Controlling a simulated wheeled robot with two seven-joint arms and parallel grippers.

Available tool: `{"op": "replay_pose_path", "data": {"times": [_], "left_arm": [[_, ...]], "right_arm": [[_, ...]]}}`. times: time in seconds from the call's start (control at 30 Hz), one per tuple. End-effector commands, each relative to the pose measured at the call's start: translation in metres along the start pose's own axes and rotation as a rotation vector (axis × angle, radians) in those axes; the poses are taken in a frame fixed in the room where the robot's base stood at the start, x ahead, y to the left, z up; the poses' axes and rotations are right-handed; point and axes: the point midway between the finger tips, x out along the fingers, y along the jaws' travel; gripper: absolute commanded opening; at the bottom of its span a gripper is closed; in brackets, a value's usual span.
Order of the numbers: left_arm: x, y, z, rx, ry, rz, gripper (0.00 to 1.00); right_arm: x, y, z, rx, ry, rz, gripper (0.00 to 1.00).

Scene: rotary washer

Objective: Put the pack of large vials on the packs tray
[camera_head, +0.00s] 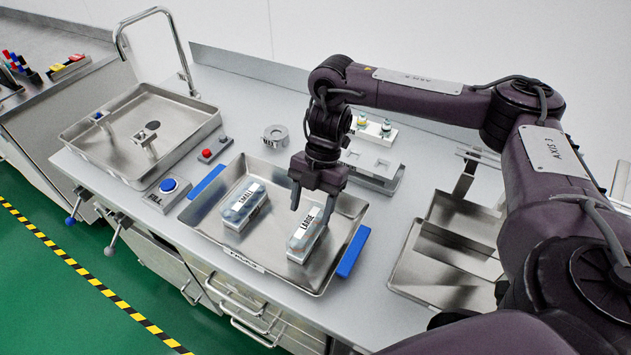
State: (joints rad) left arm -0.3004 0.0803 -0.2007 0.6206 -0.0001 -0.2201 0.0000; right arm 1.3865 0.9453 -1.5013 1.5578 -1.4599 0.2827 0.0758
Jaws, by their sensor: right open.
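The pack of large vials (306,243), with a white label reading LARGE, lies in the right part of the steel packs tray (215,228). The tray has blue handles at its two ends and a label on its front. My right gripper (311,204) is open, fingers pointing down, at the far end of the large pack. I cannot tell whether the fingertips touch it. They hide a little of the tray behind. My left gripper is not in view.
A pack labelled SMALL (244,205) lies in the tray's left part. A sink (185,138) with a tall tap is at the left. A steel holder (372,172) is behind, and steel trays (425,275) are at the right.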

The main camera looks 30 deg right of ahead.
Motion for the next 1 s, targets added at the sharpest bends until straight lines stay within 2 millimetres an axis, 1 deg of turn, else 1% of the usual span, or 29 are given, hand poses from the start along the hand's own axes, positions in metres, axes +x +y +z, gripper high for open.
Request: {"op": "replay_pose_path", "data": {"times": [0.03, 0.1, 0.2, 0.33, 0.5, 1.0], "left_arm": [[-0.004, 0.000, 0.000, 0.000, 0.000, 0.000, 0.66], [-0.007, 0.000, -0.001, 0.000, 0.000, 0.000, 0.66], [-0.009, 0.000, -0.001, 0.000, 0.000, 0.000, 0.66], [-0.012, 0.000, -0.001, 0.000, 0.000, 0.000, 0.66], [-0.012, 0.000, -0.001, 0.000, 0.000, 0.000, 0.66], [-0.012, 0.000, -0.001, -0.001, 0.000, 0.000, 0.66]], "right_arm": [[-0.013, 0.001, 0.000, 0.000, -0.003, 0.004, 0.58], [-0.025, 0.001, 0.000, 0.000, -0.003, 0.003, 0.58], [-0.038, 0.001, 0.000, 0.000, -0.002, 0.003, 0.58], [-0.049, 0.000, 0.000, 0.000, -0.001, 0.001, 0.58], [-0.053, 0.000, 0.000, 0.000, 0.000, 0.000, 0.58], [-0.053, 0.000, 0.000, 0.000, 0.001, 0.000, 0.58]]}}
